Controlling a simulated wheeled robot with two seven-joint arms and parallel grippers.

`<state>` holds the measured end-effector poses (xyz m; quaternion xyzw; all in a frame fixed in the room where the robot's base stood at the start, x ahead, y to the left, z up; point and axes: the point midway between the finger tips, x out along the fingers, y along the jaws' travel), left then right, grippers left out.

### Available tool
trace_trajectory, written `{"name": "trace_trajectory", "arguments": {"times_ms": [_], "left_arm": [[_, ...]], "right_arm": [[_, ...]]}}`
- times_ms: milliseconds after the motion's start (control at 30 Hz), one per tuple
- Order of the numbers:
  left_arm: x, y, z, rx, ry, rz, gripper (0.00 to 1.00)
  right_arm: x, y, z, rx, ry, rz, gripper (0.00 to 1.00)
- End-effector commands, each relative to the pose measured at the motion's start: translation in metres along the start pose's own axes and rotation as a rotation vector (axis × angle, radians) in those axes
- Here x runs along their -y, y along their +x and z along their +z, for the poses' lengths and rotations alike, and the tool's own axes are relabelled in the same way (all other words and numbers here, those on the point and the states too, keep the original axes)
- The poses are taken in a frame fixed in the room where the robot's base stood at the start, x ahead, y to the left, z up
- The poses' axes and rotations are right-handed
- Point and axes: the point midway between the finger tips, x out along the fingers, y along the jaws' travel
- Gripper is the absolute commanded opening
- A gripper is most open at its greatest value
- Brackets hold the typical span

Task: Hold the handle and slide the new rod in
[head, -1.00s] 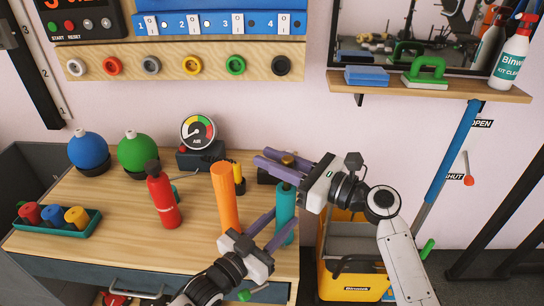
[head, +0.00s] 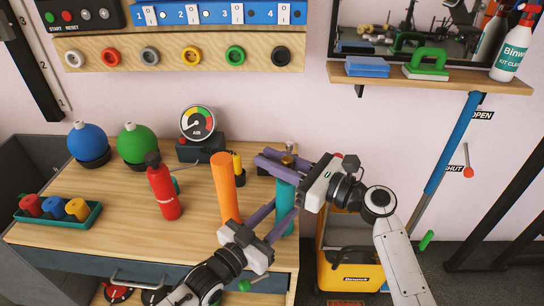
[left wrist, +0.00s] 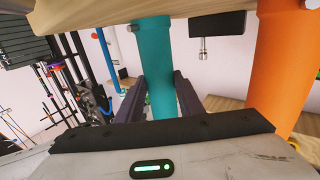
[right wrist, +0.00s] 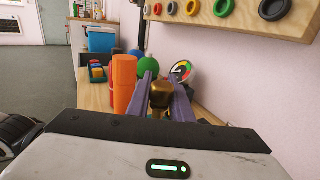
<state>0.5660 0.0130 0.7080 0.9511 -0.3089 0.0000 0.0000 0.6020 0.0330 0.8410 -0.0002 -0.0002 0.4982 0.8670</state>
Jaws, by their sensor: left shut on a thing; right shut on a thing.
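The teal handle (head: 286,196) stands upright near the bench's right end. My left gripper (head: 279,218) is shut on it; its fingers lie either side of the teal cylinder (left wrist: 158,75) in the left wrist view. My right gripper (head: 270,164) is above, shut on a brass-coloured piece (head: 287,160), which also shows between its fingers in the right wrist view (right wrist: 160,95). This piece sits right over the handle's top. I cannot tell whether it is the new rod's end, or how far anything is inside the handle.
An orange cylinder (head: 224,190) stands just left of the handle. A red bottle (head: 162,190), an air gauge (head: 197,124) and blue and green balls (head: 88,143) are farther left. A yellow bin (head: 350,270) stands right of the bench (head: 120,225).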

Motion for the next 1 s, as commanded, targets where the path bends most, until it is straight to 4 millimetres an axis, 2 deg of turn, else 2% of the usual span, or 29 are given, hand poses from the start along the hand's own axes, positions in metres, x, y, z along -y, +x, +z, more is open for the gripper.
{"name": "trace_trajectory", "arguments": {"times_ms": [1000], "left_arm": [[0.0,0.0,0.0,0.001,0.0,0.0,0.01]], "right_arm": [[0.0,0.0,-0.025,0.0,0.002,0.0,0.0]]}}
